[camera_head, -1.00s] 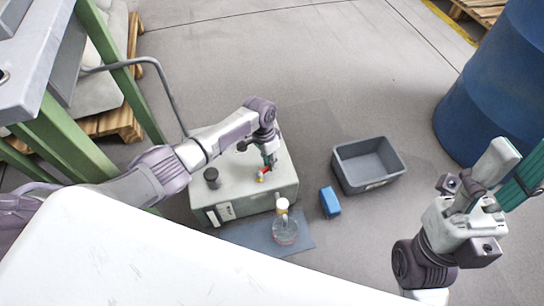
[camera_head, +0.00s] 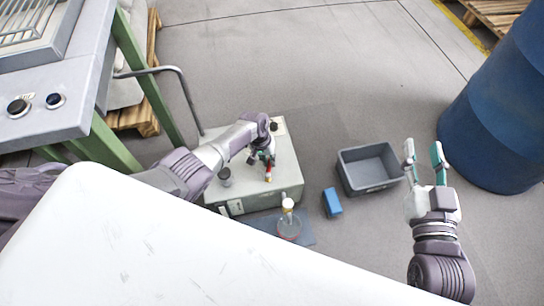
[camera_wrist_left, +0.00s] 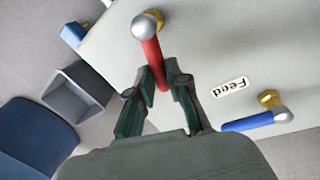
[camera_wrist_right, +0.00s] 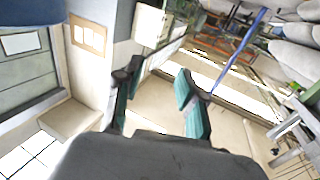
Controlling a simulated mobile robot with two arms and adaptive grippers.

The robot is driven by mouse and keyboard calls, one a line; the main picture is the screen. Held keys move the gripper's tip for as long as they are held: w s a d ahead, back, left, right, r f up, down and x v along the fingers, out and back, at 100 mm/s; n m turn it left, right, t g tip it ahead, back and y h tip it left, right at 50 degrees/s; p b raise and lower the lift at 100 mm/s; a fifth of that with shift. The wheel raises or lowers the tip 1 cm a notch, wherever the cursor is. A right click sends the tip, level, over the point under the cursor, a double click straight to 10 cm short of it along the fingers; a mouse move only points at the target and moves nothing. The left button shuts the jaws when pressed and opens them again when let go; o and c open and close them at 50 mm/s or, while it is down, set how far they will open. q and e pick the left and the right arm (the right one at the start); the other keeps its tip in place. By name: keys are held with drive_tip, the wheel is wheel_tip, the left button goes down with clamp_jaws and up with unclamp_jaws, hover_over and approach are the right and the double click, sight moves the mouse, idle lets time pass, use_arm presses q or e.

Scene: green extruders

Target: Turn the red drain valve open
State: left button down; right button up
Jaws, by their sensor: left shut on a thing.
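The red drain valve handle (camera_head: 269,179) sits on the top of the grey-white box (camera_head: 277,190) in the head view. In the left wrist view the red handle (camera_wrist_left: 153,58) runs from a silver knob on a brass fitting down between my finger tips. My left gripper (camera_wrist_left: 160,74) is shut on the handle's free end. In the head view my left gripper (camera_head: 264,160) is partly hidden by its own wrist. My right gripper (camera_head: 424,150) is open and empty, in the air right of the grey bin.
A blue-handled valve (camera_wrist_left: 248,122) is beside a "Feed" label (camera_wrist_left: 230,87). A glass vessel (camera_head: 289,230) stands on a blue mat (camera_head: 262,228) before the box. A blue block (camera_head: 332,203), a grey bin (camera_head: 370,169) and a blue drum (camera_head: 497,130) are to the right.

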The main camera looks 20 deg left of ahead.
use_arm(q)
drive_tip(key=shift+s+a+r+n+t+p, duration=0.15)
drive_tip(key=shift+a+n+p, duration=0.1)
drive_tip(key=shift+n+p, duration=0.25)
drive_tip(key=shift+s+a+n+t+p, duration=0.1)
drive_tip(key=shift+a+n+t+p, duration=0.15)
drive_tip(key=shift+n, duration=0.45)
drive_tip(key=shift+s+a+n+p, duration=0.2)
drive_tip(key=shift+n+p, duration=0.35)
drive_tip(key=shift+n, duration=0.25)
drive_tip(key=shift+a, duration=0.1)
use_arm(e)
drive_tip(key=s+d+f+g+h, duration=0.1)
drive_tip(key=s+d+f+g, duration=0.1)
drive_tip(key=f, duration=0.4)
drive_tip(key=s+d+f+g+h, duration=0.1)
drive_tip(key=s+f+g, duration=0.4)
drive_tip(key=f+g, duration=0.1)
drive_tip(key=shift+d+m+g, duration=0.3)
drive_tip(key=shift+d+g, duration=0.05)
drive_tip(key=shift+g, duration=0.15)
use_arm(q)
drive_tip(key=c, duration=1.1)
unclamp_jaws()
drive_tip(key=v, duration=1.1)
drive_tip(key=shift+s+r, duration=0.1)
drive_tip(key=shift+r, duration=0.3)
